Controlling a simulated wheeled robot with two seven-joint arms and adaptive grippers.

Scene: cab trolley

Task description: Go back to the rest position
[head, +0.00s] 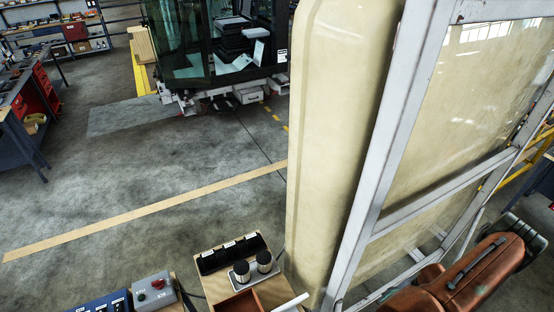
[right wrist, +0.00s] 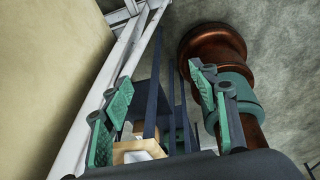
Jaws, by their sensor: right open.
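My right gripper (right wrist: 162,84) shows in the right wrist view with its two green-padded fingers spread wide and nothing between them. A large cream panel (head: 335,120) and a grey-white metal frame (head: 385,165) fill the right side of the head view. The panel also shows at the left of the right wrist view (right wrist: 45,70), with the frame (right wrist: 100,90) beyond the left finger. A copper-brown arm link of mine is at the lower right of the head view. My left gripper is in neither view.
At the bottom of the head view are a black holder (head: 231,252), a small tray with two dark-topped cylinders (head: 253,270) and a grey button box (head: 155,290). A dark cab (head: 215,45) stands behind. A workbench (head: 30,110) is at left. Open floor (head: 150,160) lies between.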

